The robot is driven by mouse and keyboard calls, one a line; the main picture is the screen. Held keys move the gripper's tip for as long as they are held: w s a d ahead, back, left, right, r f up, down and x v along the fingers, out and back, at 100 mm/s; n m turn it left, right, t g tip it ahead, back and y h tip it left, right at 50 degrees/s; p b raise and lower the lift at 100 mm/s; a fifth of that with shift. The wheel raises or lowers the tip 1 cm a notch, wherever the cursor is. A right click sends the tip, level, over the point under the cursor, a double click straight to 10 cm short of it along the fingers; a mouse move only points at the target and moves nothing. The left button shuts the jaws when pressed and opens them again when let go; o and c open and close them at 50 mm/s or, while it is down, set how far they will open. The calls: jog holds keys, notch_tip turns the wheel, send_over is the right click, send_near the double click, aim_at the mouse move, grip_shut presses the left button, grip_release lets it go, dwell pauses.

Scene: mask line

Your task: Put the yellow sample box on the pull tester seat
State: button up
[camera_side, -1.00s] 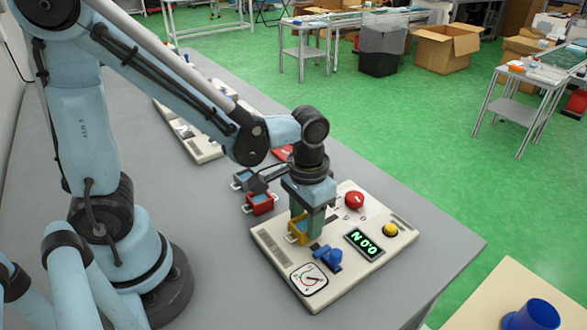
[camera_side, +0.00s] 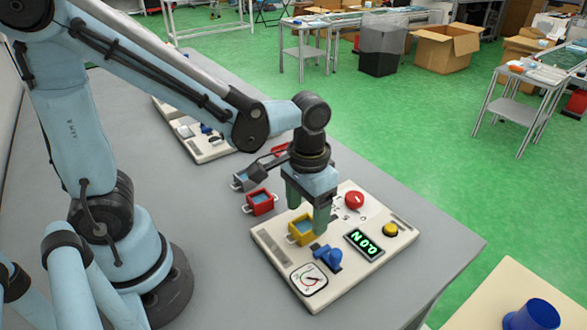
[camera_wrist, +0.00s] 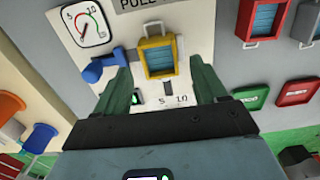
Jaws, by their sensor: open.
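The yellow sample box (camera_side: 302,230), with blue contents, sits on the cream pull tester board (camera_side: 277,264), beside the blue clamp (camera_side: 328,257). It also shows in the wrist view (camera_wrist: 158,58), upright and ahead of the fingertips. My gripper (camera_side: 308,220) is open, its two green fingers apart, just behind and above the box in the side view. In the wrist view the fingers (camera_wrist: 163,80) stand to either side of the box's near end, with no visible grip on it. The exact seat under the box is hidden.
A red sample box (camera_side: 260,203) and a grey one (camera_side: 248,180) stand on the grey table left of the board. The board carries a dial (camera_side: 308,279), a green display (camera_side: 364,243), a red knob (camera_side: 354,200) and a yellow button (camera_side: 390,230).

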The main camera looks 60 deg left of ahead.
aim_at(306, 223)
notch_tip(306, 223, up, 10)
jog(key=a+f+t, duration=0.2)
jog(key=a+t, duration=0.4)
jog(key=t, duration=0.1)
jog(key=shift+s+a, duration=0.2)
jog(key=shift+a, duration=0.15)
